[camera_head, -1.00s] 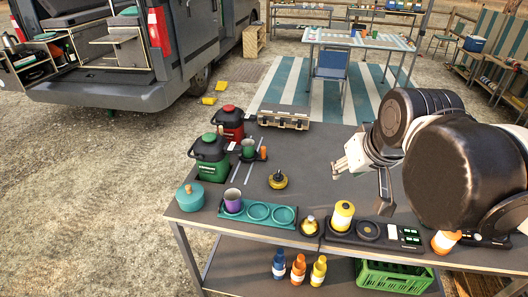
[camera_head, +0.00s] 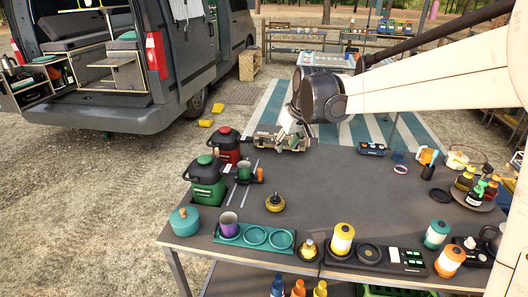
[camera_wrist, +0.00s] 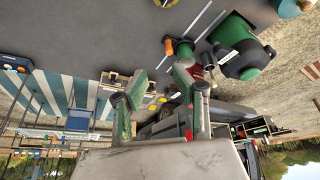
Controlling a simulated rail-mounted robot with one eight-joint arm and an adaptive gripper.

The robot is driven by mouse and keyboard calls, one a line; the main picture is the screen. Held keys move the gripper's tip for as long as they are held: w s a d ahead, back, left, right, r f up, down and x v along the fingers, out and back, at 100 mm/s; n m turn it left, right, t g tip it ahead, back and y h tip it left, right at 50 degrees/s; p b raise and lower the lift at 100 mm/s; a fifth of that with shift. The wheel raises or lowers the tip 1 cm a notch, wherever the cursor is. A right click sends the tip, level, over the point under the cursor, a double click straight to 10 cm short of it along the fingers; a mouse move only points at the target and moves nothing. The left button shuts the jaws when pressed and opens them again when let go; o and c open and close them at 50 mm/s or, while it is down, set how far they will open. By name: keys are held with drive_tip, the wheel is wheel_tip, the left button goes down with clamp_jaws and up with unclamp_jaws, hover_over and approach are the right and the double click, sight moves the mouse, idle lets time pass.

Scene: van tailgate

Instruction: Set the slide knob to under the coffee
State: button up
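A small orange upright knob (camera_head: 260,174) stands beside a green mug (camera_head: 244,171) on a dark carriage between two silver rails (camera_head: 248,192). I take the orange piece to be the slide knob. A green jug (camera_head: 206,182) and a red jug (camera_head: 226,145) stand along the rails; I cannot read which is coffee. The knob also shows in the wrist view (camera_wrist: 169,47), beyond my fingers. My gripper (camera_head: 289,127) is open and empty, above the table's far edge, behind and right of the knob and apart from it. In the wrist view its fingers (camera_wrist: 160,88) are spread.
A tan case (camera_head: 296,143) sits at the far table edge, partly hidden by my gripper. A yellow-black round pot (camera_head: 275,202), a teal pot (camera_head: 186,221) and a teal tray (camera_head: 228,233) with a purple cup stand in front. The table's middle is clear.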

drive_tip(key=n+g, duration=0.1)
drive_tip(key=n, duration=0.1)
approach(261, 170)
drive_tip(key=b+x, duration=0.1)
drive_tip(key=x, duration=1.1)
clamp_jaws()
